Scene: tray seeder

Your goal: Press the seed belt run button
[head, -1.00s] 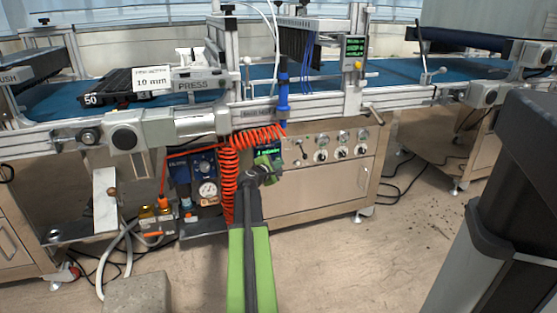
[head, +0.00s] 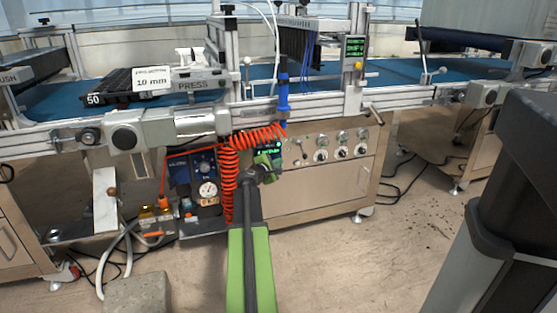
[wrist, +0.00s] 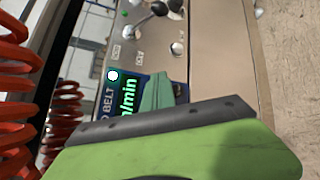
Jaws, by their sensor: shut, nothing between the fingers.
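The seed belt panel is a small dark display with green characters (head: 270,147) on the front of the machine, left of the knobs. In the wrist view the display (wrist: 127,98) appears turned sideways, with "BELT" and "m/min" readable. A round white button with a green rim (wrist: 113,75) sits at its end; I cannot read a run label on it. My gripper (head: 265,160) is shut and empty, directly in front of the panel. In the wrist view its green fingertips (wrist: 158,92) cover part of the display, beside the button. I cannot tell whether they touch the panel.
Coiled orange hose (head: 229,180) hangs close to the left of my gripper. Knobs (head: 342,152) and a gauge line the steel cabinet to the right. A blue box with a gauge (head: 207,188) is at left.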

